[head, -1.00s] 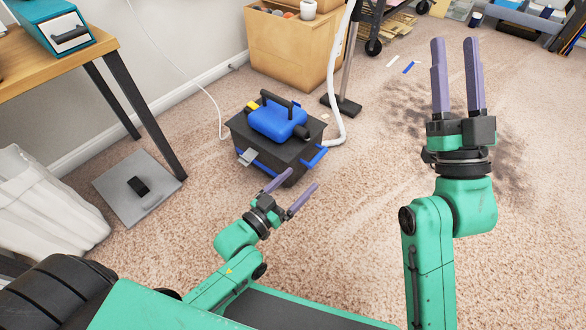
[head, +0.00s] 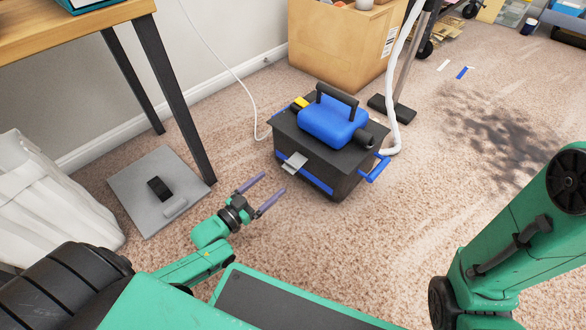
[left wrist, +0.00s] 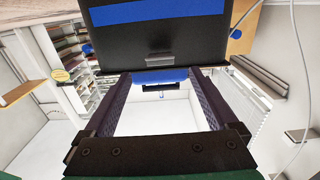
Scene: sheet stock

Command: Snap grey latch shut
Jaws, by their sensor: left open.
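A black box-shaped machine (head: 325,178) with a blue top housing (head: 333,124) and a black handle stands on the carpet. Its grey latch (head: 295,163) is on the front face, over a blue stripe, and sticks outward from the face. My left gripper (head: 273,183) is open and empty, in front of and below the latch, apart from it. In the left wrist view the box's dark face (left wrist: 158,40) is ahead of my open fingers (left wrist: 160,76). A small grey part, likely the latch, shows there between the fingertips. My right gripper is out of view.
A cardboard box (head: 340,45) and a pole on a black foot (head: 390,108) stand behind the machine, with a white hose (head: 394,125) beside it. A table leg (head: 172,105), a grey floor plate (head: 140,195) and a white bin (head: 50,195) are left.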

